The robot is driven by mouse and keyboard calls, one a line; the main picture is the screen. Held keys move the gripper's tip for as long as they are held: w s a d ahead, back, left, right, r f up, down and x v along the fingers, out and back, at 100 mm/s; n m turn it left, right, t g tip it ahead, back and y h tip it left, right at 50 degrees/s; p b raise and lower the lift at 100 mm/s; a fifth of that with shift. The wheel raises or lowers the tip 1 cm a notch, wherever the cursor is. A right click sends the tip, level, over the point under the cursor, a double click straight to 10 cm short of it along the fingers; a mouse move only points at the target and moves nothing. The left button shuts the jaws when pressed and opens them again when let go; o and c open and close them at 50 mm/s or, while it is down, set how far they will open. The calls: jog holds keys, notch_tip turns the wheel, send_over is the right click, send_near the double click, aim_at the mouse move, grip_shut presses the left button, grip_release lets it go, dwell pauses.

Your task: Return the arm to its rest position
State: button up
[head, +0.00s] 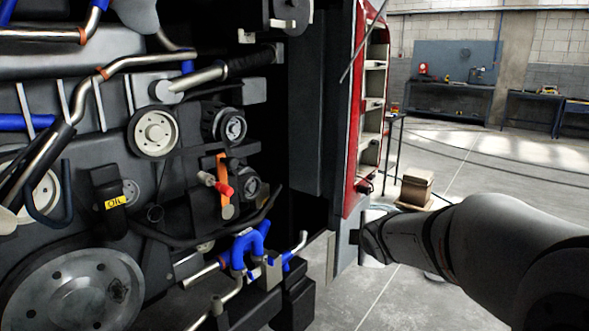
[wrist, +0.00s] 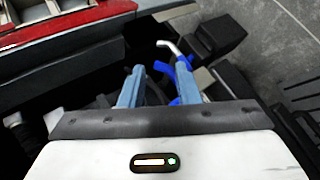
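My arm (head: 470,240) reaches in from the right in the head view, its end beside the lower corner of the red body panel (head: 355,110). In the wrist view my gripper (wrist: 159,66) shows two blue-grey fingers standing apart, with nothing between them. Beyond the fingers lie blue hoses and a bent silver pipe (wrist: 172,48). The fingers cannot be made out clearly in the head view.
The engine bay fills the left, with pulleys (head: 153,132), blue hose fittings (head: 250,245) and an orange strip (head: 223,178). A cardboard box (head: 416,187) stands behind my arm. Workbenches (head: 450,100) line the back wall. Open grey floor (head: 500,160) lies between.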

jog(key=s+r+m+g+p, duration=0.4)
jog(key=s+m+p, duration=0.3)
jog(key=s, duration=0.6)
jog(key=s+a+r+m+g+p, duration=0.1)
jog(key=s+r+m+g+p, duration=0.3)
jog(key=s+m, duration=0.5)
jog(key=s+p, duration=0.2)
jog(key=s, duration=0.3)
jog(key=shift+r+m+p, duration=0.3)
jog(key=shift+r+p, duration=0.05)
